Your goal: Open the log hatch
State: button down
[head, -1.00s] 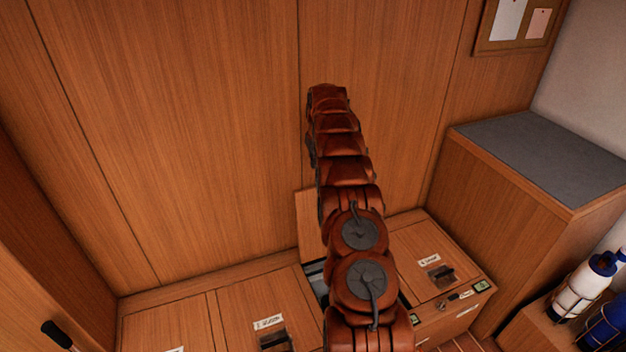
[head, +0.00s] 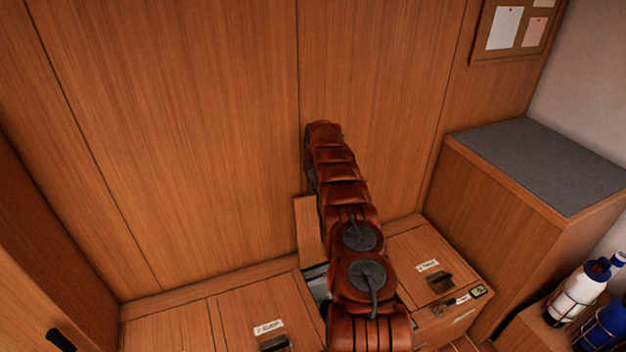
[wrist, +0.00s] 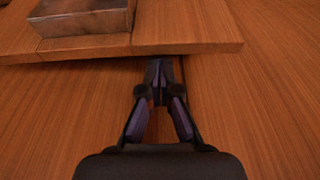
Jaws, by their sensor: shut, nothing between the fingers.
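A wooden hatch lid (head: 307,228) stands raised near the back wall in the head view, partly hidden by my arm. I take it as the log hatch, though no label on it is readable. A dark opening (head: 316,283) shows below it. In the wrist view, a wooden lid (wrist: 190,38) with a grey metal pull recess (wrist: 85,17) crosses the top. My gripper (wrist: 158,65) is shut and empty, its fingertips close to that lid's edge. Contact cannot be told. My arm hides the gripper in the head view.
A closed hatch (head: 245,310) lies left of the opening, and another closed hatch (head: 425,265) lies right, both with dark latches. A grey-topped cabinet (head: 540,160) stands at the right. Bottles (head: 585,290) stand in a rack at lower right. A wood-panelled wall (head: 200,130) is behind.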

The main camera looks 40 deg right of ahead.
jog(key=shift+w+f, duration=0.15)
jog(key=shift+f, duration=0.4)
jog(key=shift+s, duration=0.25)
